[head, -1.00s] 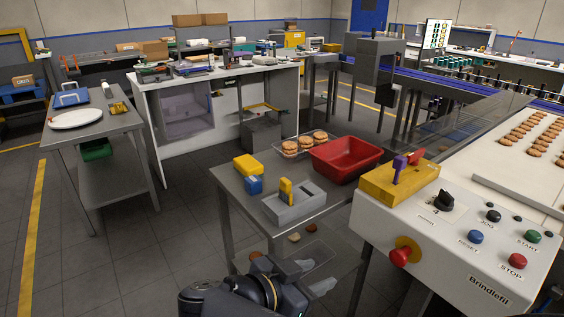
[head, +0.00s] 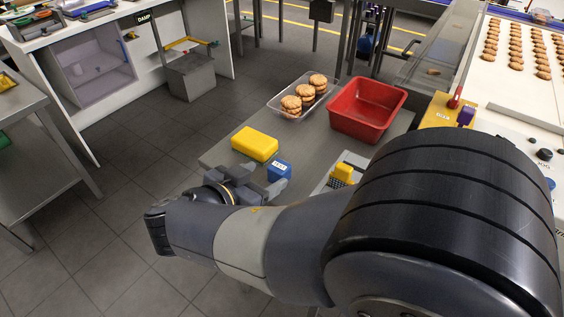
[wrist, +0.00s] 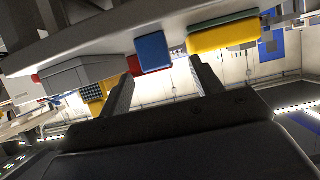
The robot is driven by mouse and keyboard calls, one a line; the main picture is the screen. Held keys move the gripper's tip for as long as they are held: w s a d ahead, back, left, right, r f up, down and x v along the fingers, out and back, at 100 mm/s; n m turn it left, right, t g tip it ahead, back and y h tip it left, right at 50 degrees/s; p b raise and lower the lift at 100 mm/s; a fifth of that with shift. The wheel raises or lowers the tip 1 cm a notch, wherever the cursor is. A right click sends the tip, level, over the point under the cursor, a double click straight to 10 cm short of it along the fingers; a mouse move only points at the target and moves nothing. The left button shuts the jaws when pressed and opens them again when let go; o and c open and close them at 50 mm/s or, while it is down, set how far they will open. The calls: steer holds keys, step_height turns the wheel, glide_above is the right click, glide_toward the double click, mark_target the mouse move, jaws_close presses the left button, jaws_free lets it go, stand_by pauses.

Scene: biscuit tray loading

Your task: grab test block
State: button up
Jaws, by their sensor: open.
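The small blue block with a white label (head: 279,170), which I take as the test block, sits on the grey table (head: 222,152). It also shows in the wrist view (wrist: 153,54), where the picture is turned over. My gripper (head: 264,187) is on the near side of the block in the head view. In the wrist view its two fingers (wrist: 162,70) stand apart, with the block beyond the tips and roughly between them. Nothing is held. My arm hides part of the table.
A yellow sponge-like block (head: 255,143) lies close beside the blue block. A grey device with a yellow part (head: 343,173) stands to the right, partly hidden by my arm. Behind are a clear tray of biscuits (head: 285,112) and a red bin (head: 366,110).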

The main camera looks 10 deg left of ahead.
mark_target(274, 173)
steer(key=shift+d+p+x, duration=0.1)
steer(key=shift+p+x, duration=0.15)
steer(key=shift+x, duration=1.3)
steer(key=shift+d+p+x, duration=0.15)
steer(key=shift+p+x, duration=0.1)
steer(key=shift+x, duration=1.25)
steer(key=shift+s, duration=0.1)
steer(key=shift+c, duration=0.3)
steer(key=shift+r, duration=0.1)
steer(key=c, duration=1)
